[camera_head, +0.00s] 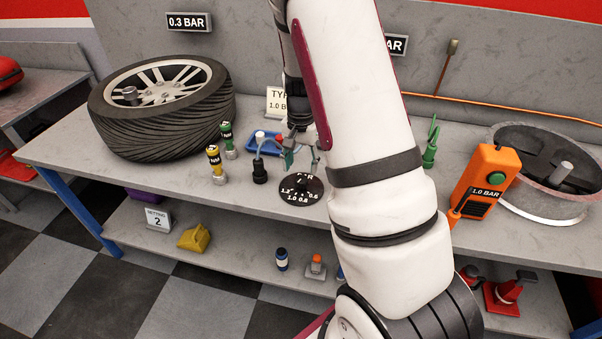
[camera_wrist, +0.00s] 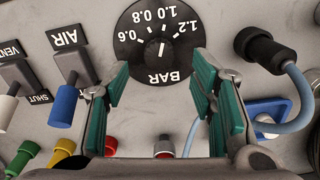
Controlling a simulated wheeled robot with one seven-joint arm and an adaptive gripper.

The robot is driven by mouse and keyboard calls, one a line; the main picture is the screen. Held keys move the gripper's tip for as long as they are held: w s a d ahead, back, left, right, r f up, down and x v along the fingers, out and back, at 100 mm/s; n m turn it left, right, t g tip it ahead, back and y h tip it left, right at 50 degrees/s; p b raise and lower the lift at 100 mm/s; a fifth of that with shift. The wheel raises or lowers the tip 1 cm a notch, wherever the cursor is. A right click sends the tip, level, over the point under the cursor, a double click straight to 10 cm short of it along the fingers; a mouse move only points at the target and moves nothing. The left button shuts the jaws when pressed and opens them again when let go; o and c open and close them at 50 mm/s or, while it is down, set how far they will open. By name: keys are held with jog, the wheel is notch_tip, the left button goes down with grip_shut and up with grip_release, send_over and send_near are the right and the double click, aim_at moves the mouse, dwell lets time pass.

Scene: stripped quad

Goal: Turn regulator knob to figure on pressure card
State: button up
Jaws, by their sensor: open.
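The regulator dial (camera_head: 299,191) is a black disc on the bench, marked 0.6 to 1.2 BAR. It fills the upper middle of the wrist view (camera_wrist: 150,66), with a short white mark near its centre; which figure the mark points at I cannot tell for sure. My gripper (camera_wrist: 160,75) is open and empty, its teal fingers apart on either side of the dial's near edge. In the head view my gripper (camera_head: 300,157) hangs just behind the dial. A white card (camera_head: 276,103) at the back reads "TY..." and "1.0 B...", partly hidden by my arm.
Levers marked AIR (camera_wrist: 67,90) and VENT (camera_wrist: 20,80) stand beside the dial; a black hose fitting (camera_wrist: 268,52) is opposite. A tyre (camera_head: 160,125) lies left. An orange box (camera_head: 484,183) reading 1.0 BAR is right. A wall sign (camera_head: 189,22) reads 0.3 BAR.

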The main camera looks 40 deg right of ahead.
aim_at(300, 180)
notch_tip(300, 180, up, 7)
jog(key=shift+r, duration=0.15)
dwell(0.6)
jog(key=s+a+r+n+t, duration=0.2)
jog(key=s+a+r+n, duration=0.55)
jog(key=a+r, duration=0.7)
jog(key=s+a+r+n+t, duration=0.1)
jog(key=s+a+n, duration=0.1)
jog(key=s, duration=0.5)
jog(key=s+a+r+n+t, duration=0.1)
jog(key=s+a+r+n, duration=0.1)
jog(key=s, duration=0.6)
jog(key=shift+a+r+n, duration=0.3)
jog(key=shift+a+n, duration=0.05)
jog(key=shift+a, duration=0.25)
